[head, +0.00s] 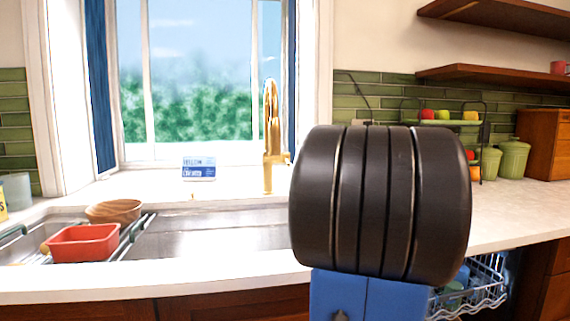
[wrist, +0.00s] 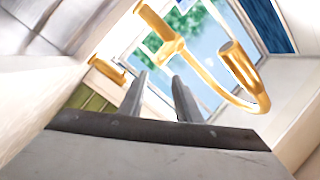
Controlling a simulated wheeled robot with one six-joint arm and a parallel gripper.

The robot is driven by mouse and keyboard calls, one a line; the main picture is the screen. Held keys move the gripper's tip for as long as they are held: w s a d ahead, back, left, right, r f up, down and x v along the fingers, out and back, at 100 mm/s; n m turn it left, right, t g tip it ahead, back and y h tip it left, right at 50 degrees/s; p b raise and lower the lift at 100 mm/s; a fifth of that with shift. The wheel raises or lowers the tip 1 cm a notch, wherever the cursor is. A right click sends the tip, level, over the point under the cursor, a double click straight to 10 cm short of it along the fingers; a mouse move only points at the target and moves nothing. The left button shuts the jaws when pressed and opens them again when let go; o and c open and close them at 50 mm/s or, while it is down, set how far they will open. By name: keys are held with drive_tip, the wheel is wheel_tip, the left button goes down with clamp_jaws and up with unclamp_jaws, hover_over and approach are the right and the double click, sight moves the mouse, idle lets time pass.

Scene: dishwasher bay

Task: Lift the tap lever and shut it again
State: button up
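The gold tap (head: 270,125) stands upright behind the sink, in front of the window. Its short lever (head: 286,157) sticks out on the right side of its body. In the wrist view the tap (wrist: 213,85) appears tilted, its curved spout to the right. A gold cylindrical piece, which looks like part of the lever, shows left of the fingers. My gripper (wrist: 160,78) has its two fingers apart with nothing between them. The fingers point toward the tap area; whether they touch it I cannot tell. In the head view my dark arm link hides the gripper.
The sink (head: 210,240) lies below the tap. A red tub (head: 84,243) and a wooden bowl (head: 114,211) sit at its left. A blue-and-white box (head: 199,168) stands on the sill. A dish rack (head: 487,275) is at the lower right, below the counter.

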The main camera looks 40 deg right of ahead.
approach(286, 158)
drive_tip(key=w, duration=0.2)
drive_tip(key=w+f, duration=0.1)
drive_tip(key=w, duration=0.2)
drive_tip(key=shift+w+d+f, duration=0.15)
drive_tip(key=shift+w+d, duration=0.2)
drive_tip(key=shift+d, duration=0.05)
clamp_jaws()
